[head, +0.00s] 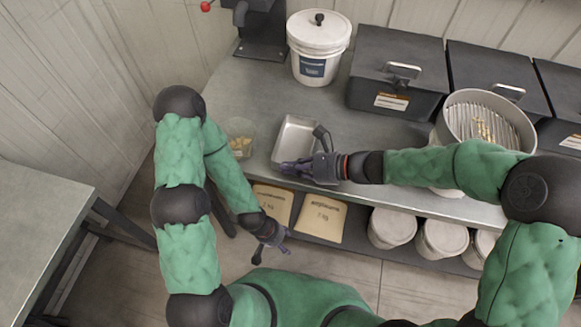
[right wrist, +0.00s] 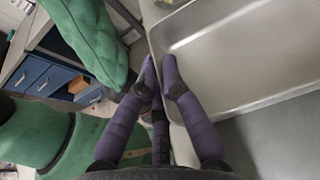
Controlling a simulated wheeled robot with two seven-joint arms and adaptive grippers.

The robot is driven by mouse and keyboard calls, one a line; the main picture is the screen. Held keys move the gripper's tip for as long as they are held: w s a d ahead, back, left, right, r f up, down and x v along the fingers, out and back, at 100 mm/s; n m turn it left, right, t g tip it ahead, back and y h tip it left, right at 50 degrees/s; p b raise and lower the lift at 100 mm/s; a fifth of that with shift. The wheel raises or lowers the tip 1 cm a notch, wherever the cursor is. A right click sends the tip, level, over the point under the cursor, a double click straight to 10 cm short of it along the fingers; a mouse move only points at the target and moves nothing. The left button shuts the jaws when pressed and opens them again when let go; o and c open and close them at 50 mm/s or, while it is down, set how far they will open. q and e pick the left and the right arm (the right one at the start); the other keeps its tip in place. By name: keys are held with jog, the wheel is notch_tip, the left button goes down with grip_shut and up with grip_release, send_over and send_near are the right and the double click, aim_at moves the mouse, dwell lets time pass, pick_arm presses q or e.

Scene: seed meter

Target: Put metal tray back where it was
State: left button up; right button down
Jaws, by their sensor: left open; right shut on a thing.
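The metal tray (head: 296,134) is a shallow silver rectangular pan on the grey bench, near its front edge. My right gripper (head: 290,168) is at the tray's near end, shut on its rim. In the right wrist view the fingers (right wrist: 160,90) close on the rim of the tray (right wrist: 235,50), one on each side of the wall. The tray's inside looks empty. My left gripper (head: 272,240) is open and empty, low in front of the bench and apart from the tray.
A clear container with yellowish pieces (head: 240,142) stands left of the tray. A white lidded bucket (head: 318,50), dark lidded bins (head: 395,75) and a round ribbed pan (head: 485,120) stand behind and right. Bags (head: 320,217) and white tubs (head: 392,228) sit on the lower shelf.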

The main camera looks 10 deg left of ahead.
jog(key=shift+f, duration=0.1)
jog(key=c, duration=1.4)
grip_release()
jog(key=shift+d+r, duration=0.2)
jog(key=shift+r, duration=0.1)
jog(key=p+v, duration=0.4)
jog(key=v, duration=0.6)
jog(key=shift+w+d, duration=0.1)
jog(key=shift+d+r+p, duration=0.2)
jog(key=shift+d+p, duration=0.25)
jog(key=shift+d, duration=0.2)
